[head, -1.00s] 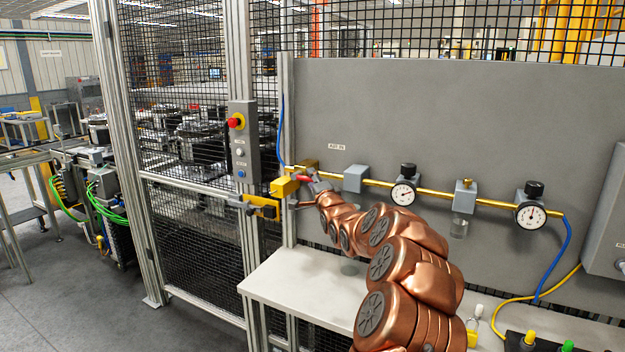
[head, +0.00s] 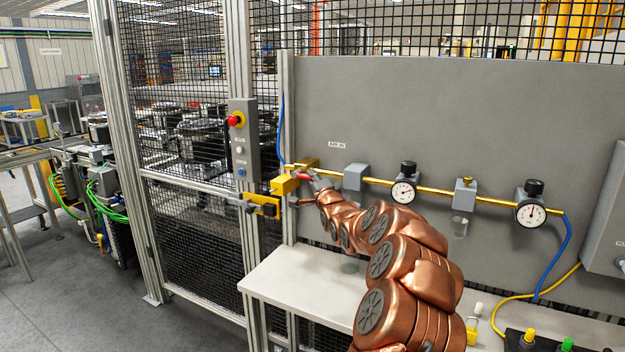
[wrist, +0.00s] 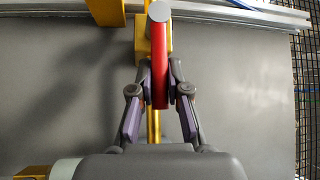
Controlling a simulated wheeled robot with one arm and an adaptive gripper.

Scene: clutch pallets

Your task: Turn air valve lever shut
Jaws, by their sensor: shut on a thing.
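The red air valve lever (wrist: 159,75) shows in the wrist view between my gripper's two fingers. My gripper (wrist: 157,92) is shut on it near its lower end. A round grey cap (wrist: 159,12) is at the lever's top end, over the yellow valve body (wrist: 141,35). In the head view the red lever (head: 303,177) sits at the left end of the brass air pipe (head: 437,191), below the small label on the grey panel. My gripper (head: 312,179) is at the lever there, partly hidden by my copper arm.
The grey panel (head: 420,110) stands behind the pipe. Two gauges (head: 403,192) and a grey block (head: 356,177) are right of the lever. A yellow latch (head: 264,205) and control box (head: 243,140) are left. A pale bench (head: 290,275) lies below.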

